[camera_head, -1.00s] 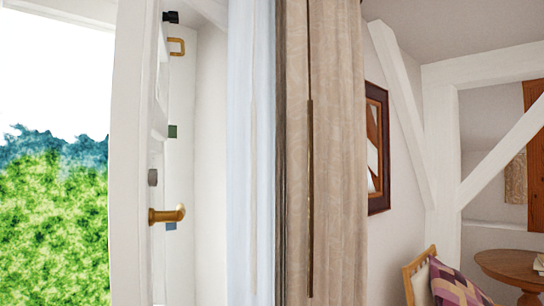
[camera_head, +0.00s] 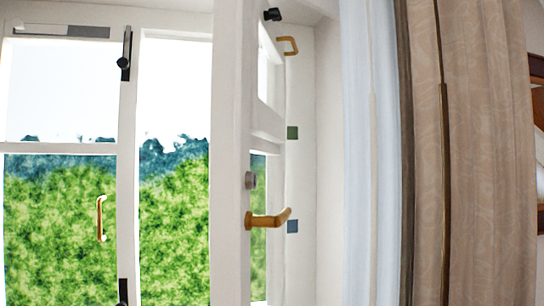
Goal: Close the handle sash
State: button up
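The handle sash (camera_head: 231,150) is a white-framed window leaf with a brass lever handle (camera_head: 268,218) and a small grey knob above the lever. It stands swung open, seen nearly edge-on in the middle of the view, with the lever pointing right. The white window frame (camera_head: 128,170) is behind it to the left. My gripper is not in view, so its state and its distance from the sash do not show.
Another brass pull handle (camera_head: 101,218) is on the left part of the window. A pale blue sheer curtain (camera_head: 368,150) and a beige curtain (camera_head: 485,160) hang right of the sash. A brass hook (camera_head: 290,46) is on the white reveal.

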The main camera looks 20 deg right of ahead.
aim_at(232, 143)
jog(key=k+l+u, duration=0.2)
jog(key=l+u, duration=0.25)
jog(key=k+l+u, duration=0.2)
jog(key=u, duration=0.2)
jog(key=k+l+u, duration=0.15)
jog(key=k+u, duration=0.15)
jog(key=u, duration=0.15)
jog(key=k+l+u, duration=0.1)
jog(key=k+u, duration=0.2)
jog(key=u, duration=0.15)
jog(key=k+l+u, duration=0.15)
jog(key=l+u, duration=0.25)
jog(key=k+l+u, duration=0.2)
jog(key=u, duration=0.15)
jog(key=k+l+u, duration=0.25)
jog(key=u, duration=0.15)
jog(key=k+l+u, duration=0.2)
jog(key=u, duration=0.15)
jog(key=k+l+u, duration=0.25)
jog(key=u, duration=0.15)
